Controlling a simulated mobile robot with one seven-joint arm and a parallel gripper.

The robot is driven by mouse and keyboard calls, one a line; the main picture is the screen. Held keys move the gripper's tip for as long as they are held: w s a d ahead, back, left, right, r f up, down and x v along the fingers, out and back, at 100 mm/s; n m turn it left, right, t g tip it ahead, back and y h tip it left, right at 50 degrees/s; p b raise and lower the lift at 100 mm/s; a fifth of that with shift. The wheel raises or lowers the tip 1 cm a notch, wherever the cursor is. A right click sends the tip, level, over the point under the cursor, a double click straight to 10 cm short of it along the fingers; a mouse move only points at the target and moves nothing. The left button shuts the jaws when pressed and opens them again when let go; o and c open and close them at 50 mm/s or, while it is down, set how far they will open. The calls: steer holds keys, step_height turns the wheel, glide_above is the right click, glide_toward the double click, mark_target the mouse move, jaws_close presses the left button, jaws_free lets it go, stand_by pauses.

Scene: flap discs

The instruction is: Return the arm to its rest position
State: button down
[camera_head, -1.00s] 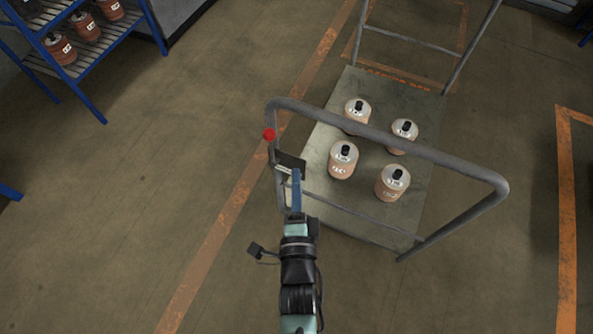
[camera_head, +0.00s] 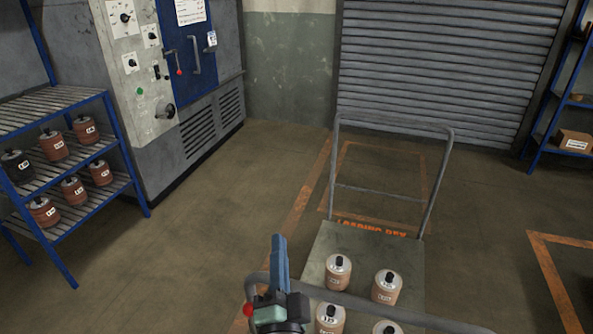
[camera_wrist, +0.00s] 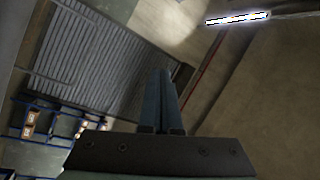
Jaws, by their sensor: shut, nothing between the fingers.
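My gripper (camera_head: 279,244) points upward at the bottom middle of the head view, in front of the near handle of the cart. Its blue fingers are closed together and nothing is between them. In the wrist view the gripper (camera_wrist: 159,72) also shows shut, its two fingers side by side. The wrist view looks toward the roller shutter and the ceiling, at a tilt. The lower part of my arm is out of the head view.
A cart (camera_head: 330,243) bearing several orange-brown canisters (camera_head: 387,287) stands right of my gripper; its grey handle rail (camera_head: 400,313) passes close. A blue shelf (camera_head: 70,218) with canisters and a grey cabinet (camera_head: 195,132) stand left. Open floor (camera_head: 200,240) lies between shelf and cart.

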step_height(320, 180, up, 28)
steer(key=s+d+n+t+p, duration=0.2)
steer(key=n+t, duration=0.2)
steer(key=n, duration=0.1)
steer(key=s+r+n+t, duration=0.1)
steer(key=s+r+n, duration=0.2)
steer(key=s+r, duration=0.3)
steer(key=s+r+n+t+h, duration=0.1)
steer(key=s+r+n+t, duration=0.1)
steer(key=s+r, duration=0.4)
step_height(320, 180, up, 6)
steer(key=shift+d+f+n+p, duration=0.2)
steer(key=shift+d+n+p, duration=0.25)
steer(key=shift+n, duration=0.15)
